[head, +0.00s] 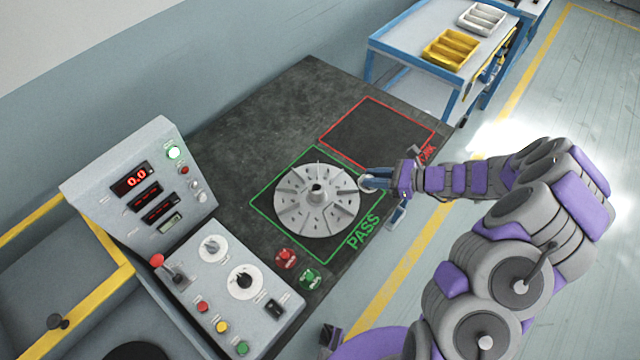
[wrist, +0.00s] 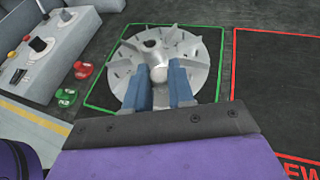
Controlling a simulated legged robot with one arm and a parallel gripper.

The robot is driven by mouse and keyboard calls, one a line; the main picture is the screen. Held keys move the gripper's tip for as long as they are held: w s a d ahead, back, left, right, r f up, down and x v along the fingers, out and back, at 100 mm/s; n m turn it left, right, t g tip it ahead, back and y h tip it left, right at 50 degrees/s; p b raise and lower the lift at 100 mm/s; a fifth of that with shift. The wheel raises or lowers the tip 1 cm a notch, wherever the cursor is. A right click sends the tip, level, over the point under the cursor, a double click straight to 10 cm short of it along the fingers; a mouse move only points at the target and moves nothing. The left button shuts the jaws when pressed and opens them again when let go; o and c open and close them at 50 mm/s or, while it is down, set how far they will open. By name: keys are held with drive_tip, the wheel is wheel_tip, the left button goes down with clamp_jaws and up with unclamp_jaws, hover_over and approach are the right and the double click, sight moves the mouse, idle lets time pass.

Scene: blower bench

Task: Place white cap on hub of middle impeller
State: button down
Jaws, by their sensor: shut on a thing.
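One grey finned impeller (head: 290,212) lies flat inside the green PASS square, with a raised hub (head: 316,190) at its centre. It also shows in the wrist view (wrist: 195,48), where its hub has a dark top. My gripper (head: 368,183) is at the impeller's right edge in the head view. Its blue fingers (wrist: 159,80) are shut on a small pale white cap (wrist: 159,73), which shows between the fingertips. The cap is apart from the hub. Its height above the impeller is hard to tell. No other impeller is in view.
A red-outlined square (head: 375,132) beyond the PASS square is empty. Red and green buttons (head: 287,258) sit near the bench's front edge. A control console (head: 150,190) stands at the left. A blue-framed table (head: 415,45) with yellow and white trays is behind.

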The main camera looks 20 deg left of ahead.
drive_tip(key=s+b+x, duration=0.1)
drive_tip(key=b+x, duration=0.1)
drive_tip(key=x, duration=0.6)
drive_tip(key=s+r+b+x, duration=0.1)
drive_tip(key=b+x, duration=0.1)
drive_tip(key=x, duration=0.5)
drive_tip(key=shift+s+a, duration=0.25)
drive_tip(key=shift+a, duration=0.35)
drive_tip(key=shift+f+b, duration=0.3)
drive_tip(key=c, duration=1)
unclamp_jaws()
drive_tip(key=shift+o, duration=0.2)
drive_tip(key=shift+r, duration=0.1)
drive_tip(key=shift+d+r, duration=0.3)
drive_tip(key=shift+d, duration=0.2)
drive_tip(key=p+v, duration=0.3)
drive_tip(key=v, duration=0.8)
